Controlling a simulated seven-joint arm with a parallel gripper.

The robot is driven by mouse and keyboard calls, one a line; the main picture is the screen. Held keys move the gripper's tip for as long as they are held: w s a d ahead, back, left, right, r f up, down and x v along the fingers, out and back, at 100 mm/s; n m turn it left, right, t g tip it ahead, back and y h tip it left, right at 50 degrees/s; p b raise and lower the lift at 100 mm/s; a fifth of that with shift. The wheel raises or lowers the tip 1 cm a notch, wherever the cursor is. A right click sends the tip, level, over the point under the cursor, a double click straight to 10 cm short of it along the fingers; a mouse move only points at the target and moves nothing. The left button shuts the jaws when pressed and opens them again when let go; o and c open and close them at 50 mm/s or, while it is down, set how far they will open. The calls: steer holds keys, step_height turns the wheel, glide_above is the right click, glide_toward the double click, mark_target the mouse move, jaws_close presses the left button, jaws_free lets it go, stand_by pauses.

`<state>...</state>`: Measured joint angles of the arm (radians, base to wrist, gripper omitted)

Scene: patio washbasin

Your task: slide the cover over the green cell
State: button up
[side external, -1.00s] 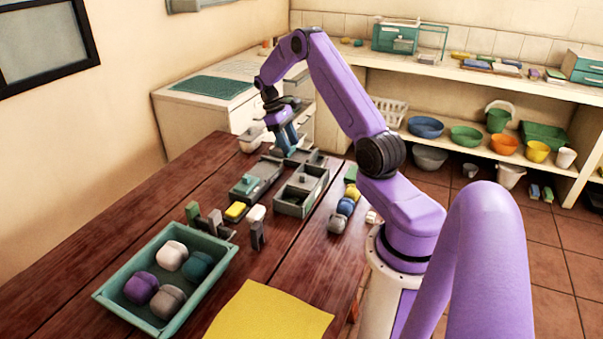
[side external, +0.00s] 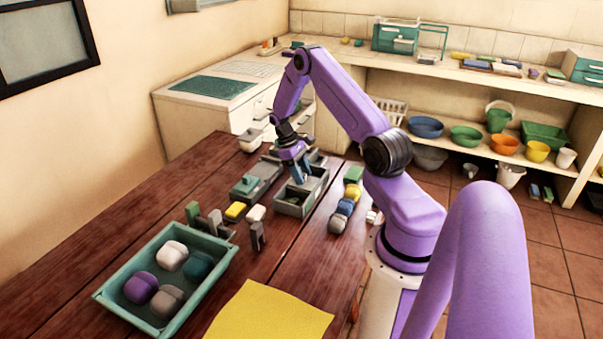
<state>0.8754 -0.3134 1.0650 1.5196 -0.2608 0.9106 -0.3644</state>
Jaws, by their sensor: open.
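A grey open-topped case with compartments (side external: 288,208) stands on the wooden table, below my gripper. Before my gripper came over it, a small grey knobbed piece, likely the cover, showed in this case; now the fingers mostly hide it. My gripper (side external: 300,178) points down at the case with its jaws open, and I cannot tell whether the fingers touch the knob. A second grey case lies just left, with a green knobbed piece (side external: 245,184) at its near end. I cannot tell which compartment is the green cell.
A row of coloured blocks (side external: 346,207) lies right of the cases. Small upright blocks and a yellow block (side external: 235,211) stand nearer. A teal tray (side external: 112,292) with several rounded lumps and a yellow sheet (side external: 268,318) lie in front. A lidded pot (side external: 250,140) is at the back left.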

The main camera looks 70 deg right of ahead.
jaws_close()
steer(key=a, duration=0.8)
steer(key=shift+a, duration=0.2)
steer(key=shift+c, duration=0.6)
jaws_free()
steer(key=shift+a, duration=0.1)
steer(key=shift+o, duration=0.6)
steer(key=v, duration=1.7)
steer(key=shift+w+r, duration=0.2)
